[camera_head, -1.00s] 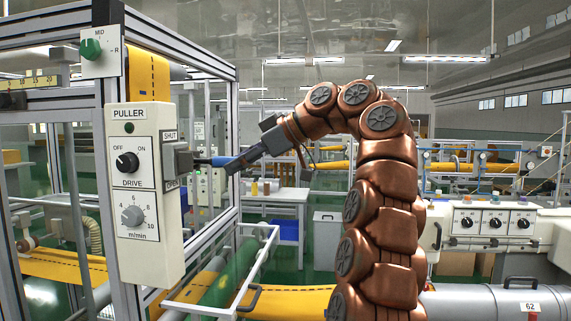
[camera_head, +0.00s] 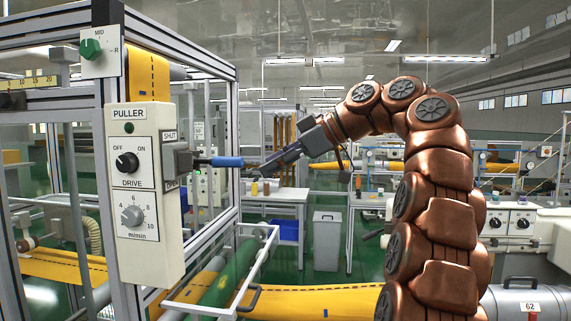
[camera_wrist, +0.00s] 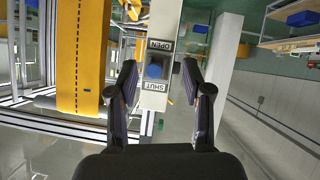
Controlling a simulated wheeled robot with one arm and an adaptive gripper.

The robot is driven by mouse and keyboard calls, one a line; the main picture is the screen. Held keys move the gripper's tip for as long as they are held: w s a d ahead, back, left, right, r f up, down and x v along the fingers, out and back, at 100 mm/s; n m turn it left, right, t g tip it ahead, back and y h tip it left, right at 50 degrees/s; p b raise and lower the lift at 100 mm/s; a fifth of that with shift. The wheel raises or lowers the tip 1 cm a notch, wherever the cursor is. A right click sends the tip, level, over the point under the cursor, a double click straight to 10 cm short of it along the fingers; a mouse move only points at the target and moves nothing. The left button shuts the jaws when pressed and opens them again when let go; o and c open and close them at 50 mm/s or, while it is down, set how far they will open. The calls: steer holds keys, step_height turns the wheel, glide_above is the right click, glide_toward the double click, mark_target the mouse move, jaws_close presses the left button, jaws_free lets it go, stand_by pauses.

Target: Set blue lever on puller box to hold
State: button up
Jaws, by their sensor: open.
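The puller box (camera_head: 146,200) is a pale panel on the frame at left. A grey block on its right side carries the blue lever (camera_head: 228,161), which sticks out about level to the right, between the SHUT label above and the OPEN label below. My gripper (camera_head: 264,168) is open and empty, just right of the lever's tip and apart from it. In the wrist view the blue lever (camera_wrist: 154,71) is seen end-on between the open fingers of my gripper (camera_wrist: 159,68), with OPEN above and SHUT below. No hold label is readable.
The box's front has a black drive knob (camera_head: 127,162) and a grey speed knob (camera_head: 132,216). A white rail frame (camera_head: 232,290) juts out below, near a green roller (camera_head: 225,285). The space right of the lever is clear around my gripper.

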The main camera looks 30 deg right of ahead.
steer(key=shift+s+d, duration=0.6)
steer(key=shift+s, duration=0.05)
steer(key=shift+s+d, duration=0.15)
stand_by(0.7)
steer(key=s+a+f+m+g+h, duration=0.1)
steer(key=s+a+f+m+g, duration=0.3)
steer(key=a+f, duration=0.55)
steer(key=s+a+f+m+g+h, duration=0.15)
steer(key=a+f+m, duration=0.45)
steer(key=f, duration=0.7)
steer(key=s+f+g+h, duration=0.2)
steer(key=s+f+h, duration=0.1)
steer(key=s+f, duration=0.7)
steer(key=s+f+m+g+h, duration=0.1)
steer(key=s+f+g+h, duration=0.2)
steer(key=s+f, duration=0.8)
steer(key=s, duration=0.5)
steer(key=shift+s+f, duration=0.15)
steer(key=shift+f, duration=0.15)
